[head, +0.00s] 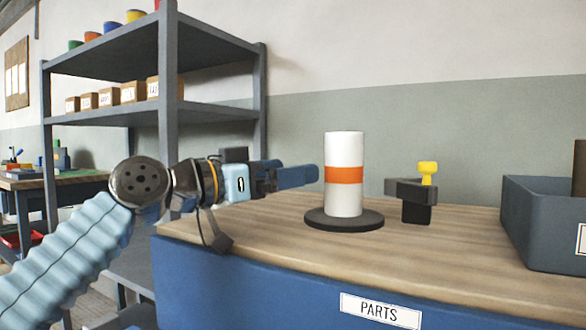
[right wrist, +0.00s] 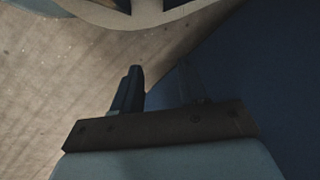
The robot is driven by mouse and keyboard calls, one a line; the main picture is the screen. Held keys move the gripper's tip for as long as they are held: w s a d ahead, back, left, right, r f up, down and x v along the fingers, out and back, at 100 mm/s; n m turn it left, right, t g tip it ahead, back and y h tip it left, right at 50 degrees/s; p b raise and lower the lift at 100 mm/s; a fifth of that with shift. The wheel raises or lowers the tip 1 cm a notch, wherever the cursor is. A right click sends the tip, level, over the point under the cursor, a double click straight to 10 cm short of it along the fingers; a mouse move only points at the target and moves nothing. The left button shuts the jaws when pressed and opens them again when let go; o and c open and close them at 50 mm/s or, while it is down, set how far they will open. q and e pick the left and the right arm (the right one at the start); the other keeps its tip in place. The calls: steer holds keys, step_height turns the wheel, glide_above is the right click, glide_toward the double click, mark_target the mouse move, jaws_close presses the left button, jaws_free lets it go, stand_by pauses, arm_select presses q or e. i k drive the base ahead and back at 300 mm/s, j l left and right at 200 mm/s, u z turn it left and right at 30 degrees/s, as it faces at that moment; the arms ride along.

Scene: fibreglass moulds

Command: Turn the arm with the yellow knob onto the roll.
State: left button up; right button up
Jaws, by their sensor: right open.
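The white roll (head: 344,200) with an orange band stands upright on a dark round base (head: 345,222) on the workbench. To its right, a dark grey arm (head: 402,188) sits on a black block (head: 417,213). A yellow knob (head: 428,168) stands up from the arm. In the picture a gap separates the arm's left end from the roll. My left gripper (head: 305,176) is level just left of the roll, away from the knob; its finger opening is unclear. My right gripper (right wrist: 160,85) shows only in the right wrist view, open and empty, with no knob or roll in sight.
A grey bin (head: 543,240) stands at the bench's right end, with a brown item in it. The wooden bench top (head: 440,255) is clear in front of the arm. A PARTS label (head: 381,309) is on the blue front. A grey shelf rack (head: 172,90) stands behind left.

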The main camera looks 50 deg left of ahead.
mark_target(419, 189)
steer(key=k+j, duration=0.15)
steer(key=k, duration=0.35)
steer(key=k+j, duration=0.15)
steer(key=k, duration=0.35)
steer(key=k+j, duration=0.15)
steer(key=k, duration=0.3)
